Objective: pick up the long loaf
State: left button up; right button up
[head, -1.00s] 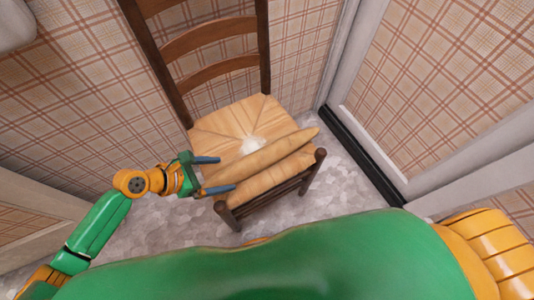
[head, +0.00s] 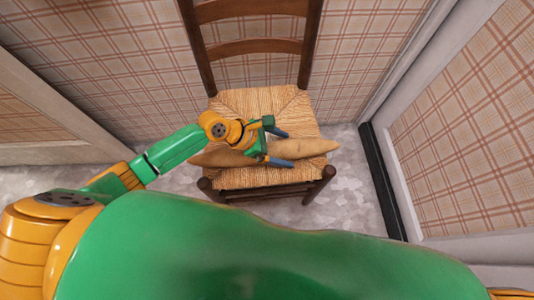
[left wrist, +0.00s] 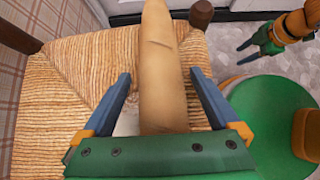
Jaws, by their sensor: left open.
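The long loaf (head: 312,147) is pale brown with tapered ends and lies across the woven seat of the chair (head: 250,102). My left gripper (head: 288,148) is open over the loaf's middle, one finger on its far side and one on its near side. In the left wrist view the loaf (left wrist: 158,60) runs between the two spread blue fingers (left wrist: 160,75), with a visible gap on each side. The gripper's body hides part of the loaf. My right gripper (left wrist: 241,54) shows small at the upper right of the left wrist view, its fingers apart and empty.
The chair's ladder back (head: 250,45) rises behind the seat, and its dark front posts (head: 326,173) stand at the near corners. Plaid walls are close behind and at the right. Grey floor (head: 352,190) is clear beside the chair.

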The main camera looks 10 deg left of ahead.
pick_arm(q)
jog(key=shift+w+d+f, duration=0.1)
jog(key=shift+d+f, duration=0.15)
jog(key=shift+f, duration=0.1)
jog(key=shift+r, duration=0.15)
grip_shut()
